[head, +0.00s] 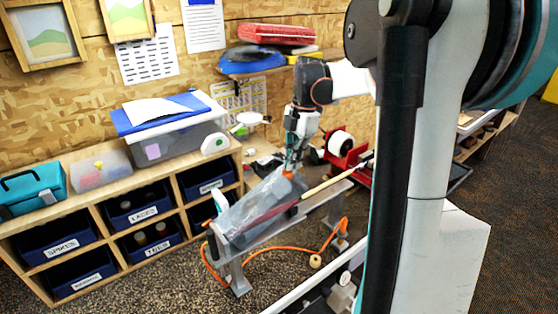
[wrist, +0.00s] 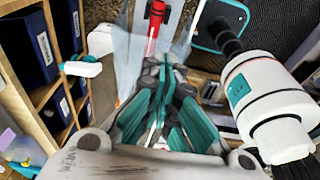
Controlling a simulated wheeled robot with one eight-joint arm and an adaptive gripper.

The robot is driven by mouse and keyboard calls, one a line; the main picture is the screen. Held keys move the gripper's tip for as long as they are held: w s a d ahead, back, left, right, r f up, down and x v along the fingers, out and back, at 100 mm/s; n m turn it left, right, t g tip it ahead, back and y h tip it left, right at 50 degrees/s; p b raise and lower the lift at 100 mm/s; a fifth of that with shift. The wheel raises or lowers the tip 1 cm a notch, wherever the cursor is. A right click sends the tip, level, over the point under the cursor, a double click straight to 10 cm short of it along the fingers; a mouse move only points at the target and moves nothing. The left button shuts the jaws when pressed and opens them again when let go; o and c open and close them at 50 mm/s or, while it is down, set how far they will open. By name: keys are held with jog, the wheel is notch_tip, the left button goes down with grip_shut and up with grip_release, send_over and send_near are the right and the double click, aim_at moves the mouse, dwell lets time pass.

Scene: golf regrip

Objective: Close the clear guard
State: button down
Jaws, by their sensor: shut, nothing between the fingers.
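The clear guard (head: 252,203) is a see-through panel over the left part of a narrow grey stand (head: 236,243). It looks tilted; I cannot tell how far open it is. A golf club (head: 325,183) lies along the stand, its dark red grip showing through the guard. My gripper (head: 292,166) points down at the guard's upper right end, close to a small orange piece; contact is unclear. In the wrist view my gripper (wrist: 165,68) is shut and empty, with parts of the clear guard (wrist: 124,55) and a red grip (wrist: 154,25) beyond it.
A wooden cubby shelf (head: 75,218) with dark blue labelled bins stands left of the stand. An orange hose (head: 283,248) loops below the stand. A red machine (head: 345,155) with a white roll stands behind it.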

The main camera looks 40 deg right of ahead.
aim_at(300, 177)
jog(key=d+f+b, duration=0.1)
jog(key=f, duration=0.1)
jog(key=d+f+b, duration=0.1)
jog(key=f, duration=0.2)
jog(key=d+f+b, duration=0.1)
jog(key=f, duration=0.1)
jog(key=shift+f+b, duration=0.3)
jog(key=shift+b, duration=0.1)
jog(key=shift+d+f+b, duration=0.3)
jog(key=shift+f+b, duration=0.15)
jog(key=shift+f, duration=0.45)
